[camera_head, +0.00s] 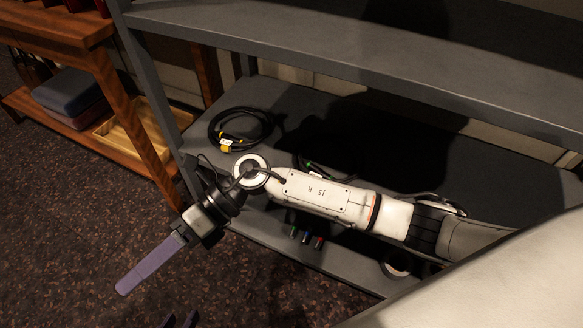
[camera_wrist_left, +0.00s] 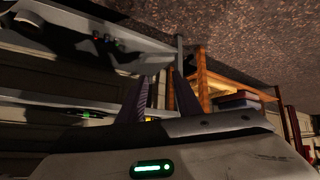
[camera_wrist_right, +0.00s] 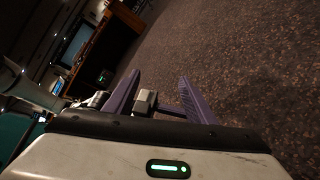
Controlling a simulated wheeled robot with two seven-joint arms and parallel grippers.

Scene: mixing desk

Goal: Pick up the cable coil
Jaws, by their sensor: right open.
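A black cable coil (camera_head: 218,129) with a yellow connector and white tag lies on the grey lower shelf. A second dark coil with green marks (camera_head: 313,168) lies further right, partly behind my right arm. A third loop (camera_head: 450,205) shows at the far right behind that arm. The frames do not show which coil is meant. My right gripper (camera_head: 122,288) is out past the shelf's left end, over the floor; its fingers stand apart and empty in the right wrist view (camera_wrist_right: 159,76).
The upper shelf board (camera_head: 350,55) overhangs the lower shelf (camera_head: 285,95). Small coloured items (camera_head: 306,238) and a dark roll (camera_head: 397,267) sit near the front edge. A wooden rack (camera_head: 125,95) with blue folded items (camera_head: 68,90) and a wooden tray (camera_head: 128,130) stands left. Floor in front is clear.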

